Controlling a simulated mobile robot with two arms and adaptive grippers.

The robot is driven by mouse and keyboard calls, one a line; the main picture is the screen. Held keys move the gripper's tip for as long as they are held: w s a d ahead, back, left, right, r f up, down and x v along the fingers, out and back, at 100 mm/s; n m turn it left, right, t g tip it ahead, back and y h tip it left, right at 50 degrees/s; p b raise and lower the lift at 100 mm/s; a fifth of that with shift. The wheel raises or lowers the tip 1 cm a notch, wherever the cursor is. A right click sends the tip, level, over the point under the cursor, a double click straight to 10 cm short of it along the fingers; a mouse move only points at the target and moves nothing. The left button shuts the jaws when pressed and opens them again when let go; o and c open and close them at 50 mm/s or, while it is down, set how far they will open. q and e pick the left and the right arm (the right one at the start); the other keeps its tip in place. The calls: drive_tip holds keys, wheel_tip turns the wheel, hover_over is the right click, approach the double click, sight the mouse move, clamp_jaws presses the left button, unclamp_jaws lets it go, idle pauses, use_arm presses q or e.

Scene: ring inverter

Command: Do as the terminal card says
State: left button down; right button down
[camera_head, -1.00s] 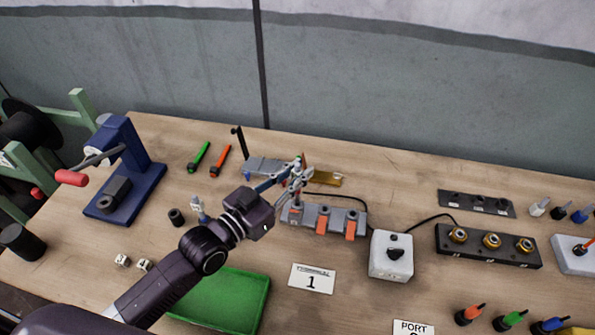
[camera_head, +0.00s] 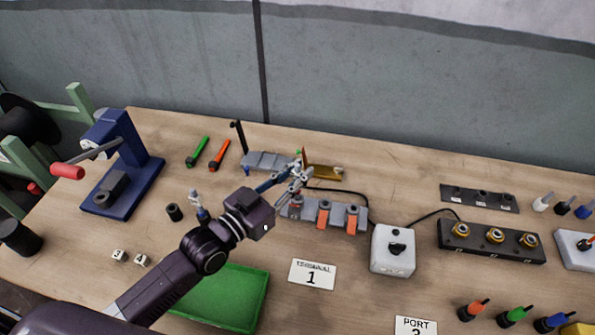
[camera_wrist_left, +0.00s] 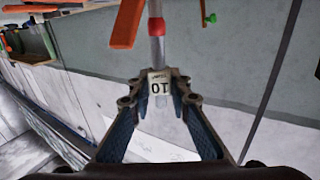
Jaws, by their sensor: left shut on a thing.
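The white terminal card (camera_head: 312,274) reads "TERMINAL 1" and lies in front of the grey terminal block (camera_head: 338,217). The block has orange levers (camera_head: 324,216) hanging at its front; its left end is partly hidden by my gripper. My left gripper (camera_head: 297,174) is at the block's left end. In the left wrist view my left gripper (camera_wrist_left: 160,88) is shut on a slim grey piece with a red band (camera_wrist_left: 156,27) and a white tag (camera_wrist_left: 159,83) marked "10", seen upside down. Whether the held piece touches the block I cannot tell. My right gripper is out of view.
A blue press (camera_head: 125,165) stands at the left and a green tray (camera_head: 225,298) at the front. Right of the block are a white switch box (camera_head: 393,250) and a black socket strip (camera_head: 490,242). A "PORT" card (camera_head: 415,327) lies at the front edge.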

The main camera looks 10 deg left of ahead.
use_arm(q)
drive_tip(key=shift+f+b, duration=0.5)
drive_tip(key=shift+f, duration=0.3)
drive_tip(key=c, duration=1.7)
unclamp_jaws()
drive_tip(key=shift+s+a, duration=0.1)
drive_tip(key=v, duration=1.1)
drive_tip(key=shift+s+a, duration=0.15)
drive_tip(key=shift+s, duration=0.25)
